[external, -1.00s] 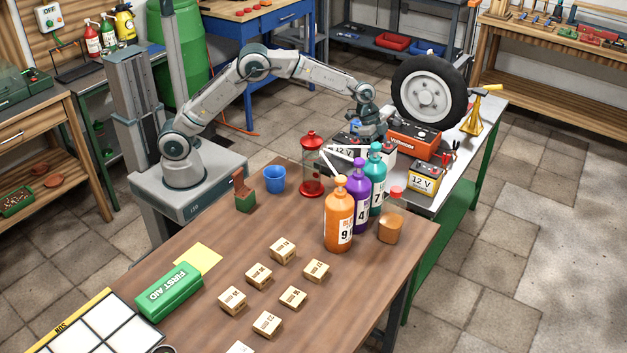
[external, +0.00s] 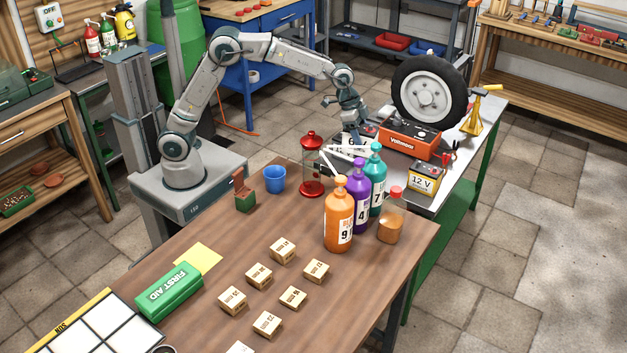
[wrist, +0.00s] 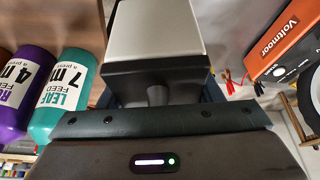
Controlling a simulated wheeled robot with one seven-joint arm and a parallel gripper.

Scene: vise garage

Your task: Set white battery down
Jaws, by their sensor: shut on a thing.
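The white battery fills the upper middle of the wrist view, with a pale top (wrist: 160,28) and a dark body below it. My gripper (wrist: 158,96) is shut on it. In the external view my gripper (external: 353,134) points down over the metal-topped bench, behind the bottles and left of the orange Voltmoor unit. There the battery is small and partly hidden by my gripper and the bottles. I cannot tell whether its underside touches the bench.
The Voltmoor unit (external: 409,141) stands close on the right, with a wheel (external: 428,92) behind it. A yellow 12 V battery (external: 424,179) sits nearer the bench edge. Purple (external: 360,186) and teal (external: 376,172) bottles and a red lantern (external: 312,180) stand in front.

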